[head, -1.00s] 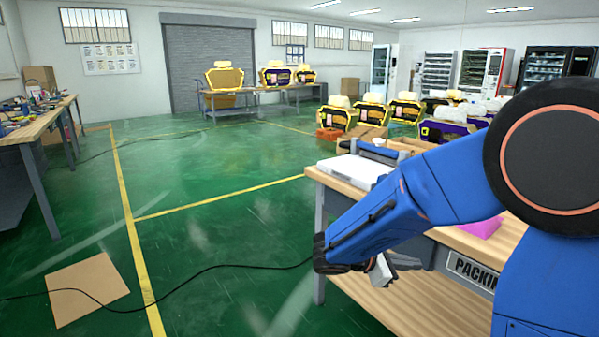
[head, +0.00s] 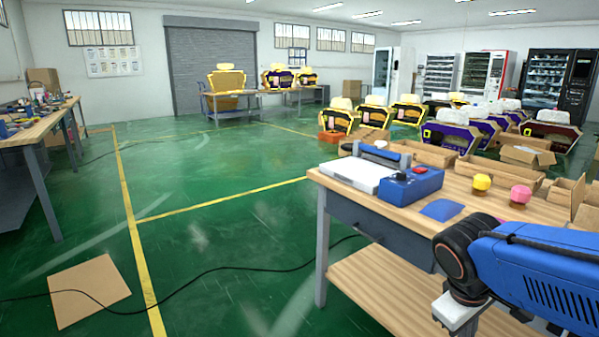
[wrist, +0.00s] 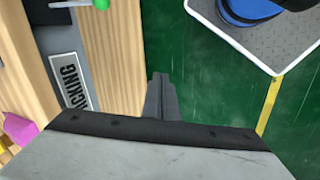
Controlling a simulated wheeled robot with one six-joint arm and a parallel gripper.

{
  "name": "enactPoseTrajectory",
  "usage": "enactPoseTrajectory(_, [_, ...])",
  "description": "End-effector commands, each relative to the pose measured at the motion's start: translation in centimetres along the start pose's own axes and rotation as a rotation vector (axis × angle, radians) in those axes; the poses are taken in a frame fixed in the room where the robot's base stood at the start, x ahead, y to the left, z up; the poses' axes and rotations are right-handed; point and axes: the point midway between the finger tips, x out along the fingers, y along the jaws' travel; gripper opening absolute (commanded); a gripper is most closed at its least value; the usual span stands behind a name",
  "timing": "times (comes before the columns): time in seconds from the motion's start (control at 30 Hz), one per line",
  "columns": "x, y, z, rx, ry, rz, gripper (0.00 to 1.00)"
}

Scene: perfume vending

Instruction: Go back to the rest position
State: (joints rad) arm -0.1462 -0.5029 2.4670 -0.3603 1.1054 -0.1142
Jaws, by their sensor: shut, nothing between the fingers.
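My gripper (wrist: 161,98) is in the middle of the wrist view, its two dark fingers shut together with nothing between them. It is over the green floor, just off the edge of the packing table (wrist: 115,50). In the head view my blue arm is folded at the lower right, in front of the packing table (head: 345,185). The fingers cannot be made out in that view.
On the table are a blue device (head: 410,186), a white tray (head: 357,174), yellow (head: 481,183) and pink (head: 520,195) round-topped items, and open cardboard boxes (head: 423,153). A cable (head: 230,268) and flat cardboard (head: 89,291) lie on the floor. The floor to the left is largely clear.

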Motion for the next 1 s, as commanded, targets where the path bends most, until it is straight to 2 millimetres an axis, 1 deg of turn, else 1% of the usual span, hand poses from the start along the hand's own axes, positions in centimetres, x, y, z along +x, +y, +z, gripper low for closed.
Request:
enactPoseTrajectory(0.03, [-0.4,-0.5,0.6,0.053,0.038,-0.024,0.0])
enactPoseTrajectory(0.2, [-1.7,-2.3,1.6,0.235,0.161,-0.117,0.0])
enactPoseTrajectory(0.43, [-3.3,-4.0,2.2,0.413,0.289,-0.209,0.0])
enactPoseTrajectory(0.6, [-3.8,-4.5,2.3,0.463,0.326,-0.236,0.0])
enactPoseTrajectory(1.0, [-3.9,-4.5,2.3,0.466,0.328,-0.238,0.0])
